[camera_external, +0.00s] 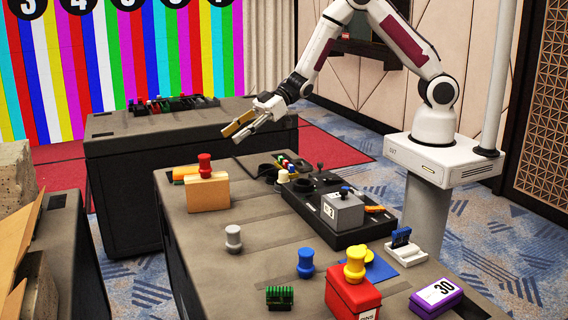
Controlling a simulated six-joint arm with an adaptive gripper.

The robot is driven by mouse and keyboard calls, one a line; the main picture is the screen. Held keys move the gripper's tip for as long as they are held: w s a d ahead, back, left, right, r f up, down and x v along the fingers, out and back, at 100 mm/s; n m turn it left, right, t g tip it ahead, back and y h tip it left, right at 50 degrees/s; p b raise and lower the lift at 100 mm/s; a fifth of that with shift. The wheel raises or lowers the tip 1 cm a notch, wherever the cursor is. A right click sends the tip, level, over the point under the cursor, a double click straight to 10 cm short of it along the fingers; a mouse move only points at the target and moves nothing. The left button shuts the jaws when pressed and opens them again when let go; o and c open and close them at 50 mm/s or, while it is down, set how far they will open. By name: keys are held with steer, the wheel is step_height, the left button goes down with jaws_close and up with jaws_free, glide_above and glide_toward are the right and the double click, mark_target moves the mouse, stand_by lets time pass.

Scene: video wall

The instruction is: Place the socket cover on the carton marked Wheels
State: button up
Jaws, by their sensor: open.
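I cannot tell for sure which thing is the socket cover, and no label reading Wheels is legible. A tan carton (208,194) stands on the near table with a red knobbed piece (205,166) on top. A red carton (352,297) at the front has a yellow knobbed piece (355,263) on top and a partly cut-off label. A small grey box (342,210) bears a label too small to read. My gripper (240,130) is open, in the air above and behind the tan carton; its fingers look tan and pale grey.
A grey knobbed piece (233,238), a blue one (305,263) and a green comb-like block (279,298) stand on the near table (265,225). A purple box (436,297) marked 30 is at front right. A black control panel (300,198) lies along the right side.

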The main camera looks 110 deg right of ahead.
steer(key=s+a+r+m+g+h, duration=0.1)
steer(key=s+a+r+g+h, duration=0.15)
steer(key=s+r, duration=0.55)
steer(key=s+a+r+m+g+h, duration=0.1)
steer(key=s+a+r+h, duration=0.15)
steer(key=s+r, duration=0.5)
steer(key=s+a+g+y, duration=0.1)
steer(key=s+a, duration=0.3)
steer(key=s, duration=0.4)
steer(key=s+a+r+g, duration=0.1)
steer(key=s+a, duration=0.3)
steer(key=s, duration=0.5)
steer(key=s+a+r+g+y, duration=0.1)
steer(key=s+a, duration=0.3)
steer(key=s, duration=0.4)
steer(key=shift+s+y, duration=0.3)
